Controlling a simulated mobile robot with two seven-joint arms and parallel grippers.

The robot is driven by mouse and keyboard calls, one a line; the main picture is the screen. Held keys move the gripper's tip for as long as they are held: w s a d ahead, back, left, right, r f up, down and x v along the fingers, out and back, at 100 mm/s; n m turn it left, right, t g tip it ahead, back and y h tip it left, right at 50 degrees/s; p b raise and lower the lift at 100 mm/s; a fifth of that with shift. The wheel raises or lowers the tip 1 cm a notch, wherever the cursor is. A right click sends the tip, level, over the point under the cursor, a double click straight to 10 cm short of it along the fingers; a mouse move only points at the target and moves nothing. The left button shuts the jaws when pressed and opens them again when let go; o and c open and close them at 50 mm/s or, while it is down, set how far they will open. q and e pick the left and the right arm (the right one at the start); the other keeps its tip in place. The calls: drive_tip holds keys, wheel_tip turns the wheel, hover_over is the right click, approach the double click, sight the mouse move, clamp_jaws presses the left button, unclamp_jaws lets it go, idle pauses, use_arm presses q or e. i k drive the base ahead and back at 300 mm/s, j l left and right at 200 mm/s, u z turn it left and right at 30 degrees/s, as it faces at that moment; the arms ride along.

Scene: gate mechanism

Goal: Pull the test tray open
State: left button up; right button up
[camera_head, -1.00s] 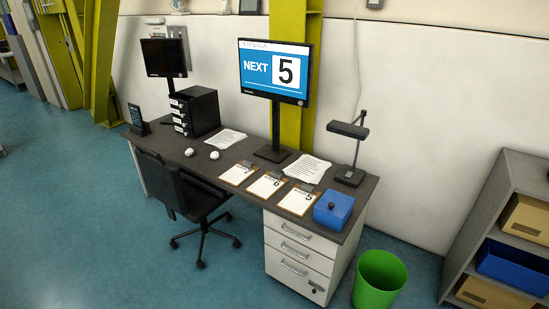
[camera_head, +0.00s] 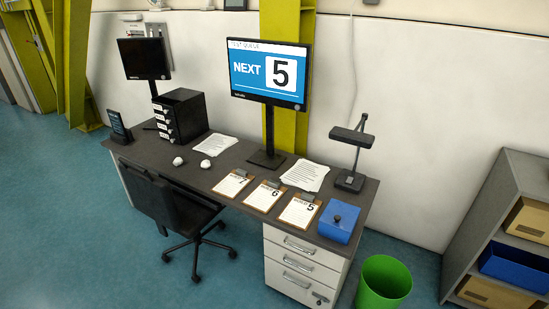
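A black drawer unit (camera_head: 181,115) with several stacked trays and white labels on its front stands on the left part of the desk. All its trays look shut; the label text is too small to read. I cannot tell which tray is the test tray. A screen (camera_head: 269,72) on the desk reads "NEXT 5". Three clipboards lie in a row, marked 7 (camera_head: 232,184), 6 (camera_head: 264,195) and 5 (camera_head: 299,211). A blue box (camera_head: 339,221) with a dark knob on top sits at the desk's right end. Neither of my grippers is in view.
A black office chair (camera_head: 170,205) stands at the front left of the desk (camera_head: 207,177). White drawers (camera_head: 301,268) are under its right end, shut. A green bin (camera_head: 383,283) and a grey shelf (camera_head: 503,215) stand to the right. The floor in front is clear.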

sight(167, 106)
drive_tip(key=i+j+u, duration=0.3)
drive_tip(key=i+j, duration=0.2)
drive_tip(key=i+j+u, duration=0.3)
drive_tip(key=i, duration=0.45)
drive_tip(key=i+j+u, duration=0.25)
drive_tip(key=i, duration=0.4)
drive_tip(key=i+u, duration=0.3)
drive_tip(key=i, duration=2.8)
drive_tip(key=i+z, duration=0.15)
drive_tip(key=i, duration=0.35)
drive_tip(key=i+j+z, duration=0.15)
drive_tip(key=i, duration=0.3)
drive_tip(key=i+j+z, duration=0.2)
drive_tip(key=i, duration=0.25)
drive_tip(key=i+j+z, duration=0.15)
drive_tip(key=i, duration=0.35)
drive_tip(key=z, duration=0.45)
drive_tip(key=k+z, duration=0.15)
drive_tip(key=z, duration=0.3)
drive_tip(key=k+z, duration=0.1)
drive_tip(key=z, duration=0.8)
drive_tip(key=k+l+z, duration=0.1)
drive_tip(key=z, duration=0.3)
